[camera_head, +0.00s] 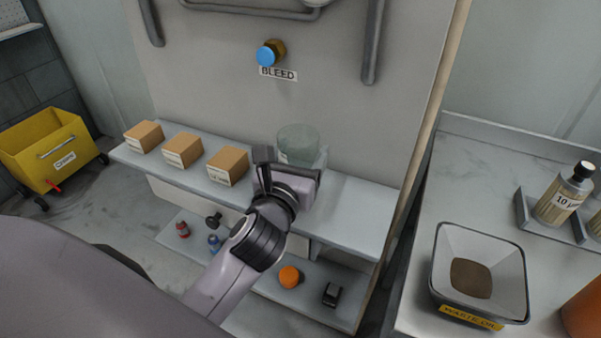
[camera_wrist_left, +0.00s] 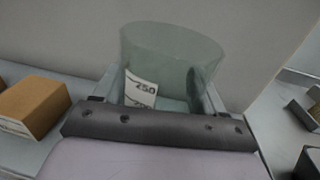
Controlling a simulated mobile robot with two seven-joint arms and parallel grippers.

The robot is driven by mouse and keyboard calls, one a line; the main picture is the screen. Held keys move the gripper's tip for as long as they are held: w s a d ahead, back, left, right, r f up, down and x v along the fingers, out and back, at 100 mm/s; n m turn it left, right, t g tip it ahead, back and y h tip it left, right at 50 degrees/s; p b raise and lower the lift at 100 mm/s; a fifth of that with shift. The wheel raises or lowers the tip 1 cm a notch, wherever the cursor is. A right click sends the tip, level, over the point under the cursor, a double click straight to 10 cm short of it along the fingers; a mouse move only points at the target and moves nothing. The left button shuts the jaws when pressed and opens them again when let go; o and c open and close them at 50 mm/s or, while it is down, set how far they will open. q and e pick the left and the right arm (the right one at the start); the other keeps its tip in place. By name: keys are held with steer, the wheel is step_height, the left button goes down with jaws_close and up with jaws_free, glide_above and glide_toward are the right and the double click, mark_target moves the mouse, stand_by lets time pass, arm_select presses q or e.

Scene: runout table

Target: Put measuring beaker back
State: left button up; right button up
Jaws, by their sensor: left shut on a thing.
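The measuring beaker (camera_head: 298,140) is a clear greenish glass vessel, upright at the upper shelf, just beyond my left gripper. It also shows in the left wrist view (camera_wrist_left: 172,55), with a white label reading 250. My left gripper (camera_head: 285,168) is shut on the beaker, with a finger on each side of it. The gripper's body hides the beaker's lower part in the head view, so I cannot tell whether its base touches the shelf (camera_head: 350,210). My right gripper is not in view.
Several cardboard boxes (camera_head: 228,166) stand in a row on the shelf, left of the beaker. A blue-capped bleed valve (camera_head: 268,54) sticks out of the panel above. At right, a waste oil tray (camera_head: 447,262) sits on a counter. The shelf right of the beaker is clear.

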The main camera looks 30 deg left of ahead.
arm_select(q)
steer(key=shift+f+b, duration=0.45)
steer(key=shift+f, duration=1.35)
steer(key=shift+f, duration=0.1)
steer(key=shift+f, duration=0.15)
steer(key=o, duration=1)
steer(key=shift+o, duration=0.2)
steer(key=shift+r, duration=0.2)
steer(key=shift+s+d+b, duration=0.2)
steer(key=shift+s+d, duration=0.05)
steer(key=shift+s, duration=1)
steer(key=shift+s+d+b, duration=0.2)
steer(key=shift+s, duration=1.05)
steer(key=shift+s+d+b, duration=0.2)
steer(key=shift+s+d, duration=0.05)
steer(key=shift+s, duration=1)
